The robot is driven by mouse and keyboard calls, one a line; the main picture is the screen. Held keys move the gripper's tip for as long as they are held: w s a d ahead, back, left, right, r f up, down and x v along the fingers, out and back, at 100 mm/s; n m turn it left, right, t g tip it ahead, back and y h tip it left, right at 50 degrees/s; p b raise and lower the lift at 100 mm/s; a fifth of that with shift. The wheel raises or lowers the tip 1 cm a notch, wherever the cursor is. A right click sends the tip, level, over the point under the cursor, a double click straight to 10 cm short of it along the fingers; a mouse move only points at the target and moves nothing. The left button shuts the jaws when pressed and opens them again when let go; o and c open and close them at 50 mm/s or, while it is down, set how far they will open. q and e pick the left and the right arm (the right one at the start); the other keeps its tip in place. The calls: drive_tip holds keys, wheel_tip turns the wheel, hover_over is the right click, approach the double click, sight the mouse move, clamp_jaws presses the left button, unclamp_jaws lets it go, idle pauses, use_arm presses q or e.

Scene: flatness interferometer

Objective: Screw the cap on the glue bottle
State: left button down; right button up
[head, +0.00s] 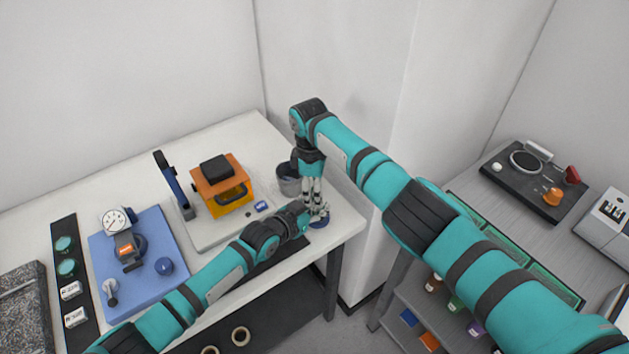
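My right gripper (316,208) points straight down near the table's right front corner. Its slim grey fingers are close together, but I cannot tell whether they are shut on something. My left gripper (312,219) reaches in from the left, its tip right beside the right gripper's fingertips. Its fingers are too small and overlapped to read. A small round blue thing (319,224) shows directly below both grippers at the table edge. The glue bottle and cap cannot be made out for sure; the grippers cover that spot.
A grey cup (288,181) stands just behind the grippers. To the left are an orange-and-yellow device (221,190) on a pale plate, a blue board (151,285) with a dial gauge, and a black strip (83,318). A side bench (477,187) with instruments stands at right.

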use_arm(q)
drive_tip(key=shift+s+f, duration=0.1)
use_arm(e)
drive_tip(key=shift+f, duration=0.2)
clamp_jaws()
drive_tip(key=shift+o, duration=0.3)
unclamp_jaws()
drive_tip(key=shift+w+a+r, duration=0.1)
drive_tip(key=shift+r, duration=2.15)
drive_tip(key=o, duration=0.6)
drive_tip(key=shift+c, duration=0.2)
